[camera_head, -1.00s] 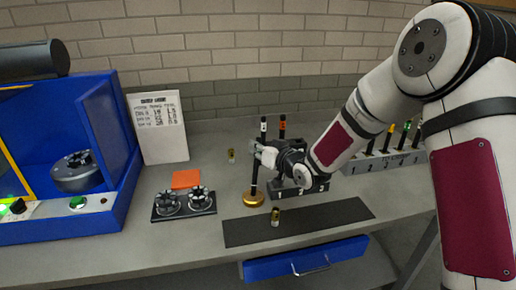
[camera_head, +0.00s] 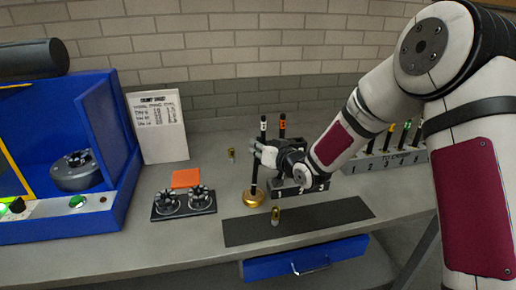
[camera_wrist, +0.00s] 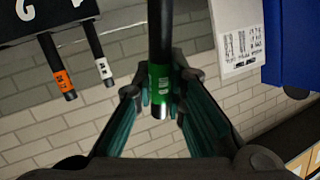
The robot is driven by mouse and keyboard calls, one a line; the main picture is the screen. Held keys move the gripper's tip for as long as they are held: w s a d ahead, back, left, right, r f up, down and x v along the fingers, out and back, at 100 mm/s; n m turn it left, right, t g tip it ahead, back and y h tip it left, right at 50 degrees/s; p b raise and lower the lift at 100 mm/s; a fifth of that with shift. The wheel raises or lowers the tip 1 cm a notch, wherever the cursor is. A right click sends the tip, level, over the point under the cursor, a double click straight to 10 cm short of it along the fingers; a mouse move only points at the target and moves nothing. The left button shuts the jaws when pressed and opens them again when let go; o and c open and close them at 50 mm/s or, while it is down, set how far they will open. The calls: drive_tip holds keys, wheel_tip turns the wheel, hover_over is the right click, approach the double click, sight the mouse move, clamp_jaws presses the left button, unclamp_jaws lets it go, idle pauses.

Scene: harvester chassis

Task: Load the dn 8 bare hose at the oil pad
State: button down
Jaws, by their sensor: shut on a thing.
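My gripper (camera_head: 262,154) is shut on a black hose with a green label (camera_wrist: 160,80), held upright between the fingers. In the head view the black lower part of this hose (camera_head: 254,176) hangs over the round golden oil pad (camera_head: 254,197). Its lower end is at the pad, but I cannot tell for sure whether it touches. The wrist view shows the green-labelled end between the fingertips (camera_wrist: 155,100). The label's text is too small to read.
A rack (camera_head: 300,186) behind the gripper holds a white-labelled hose (camera_head: 263,126) and an orange-labelled hose (camera_head: 282,126). Black dies (camera_head: 184,202), an orange pad (camera_head: 186,178) and a blue machine (camera_head: 110,130) are left.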

drive_tip(key=shift+f, duration=0.1)
drive_tip(key=shift+r+p, duration=1.2)
drive_tip(key=shift+r, duration=2.35)
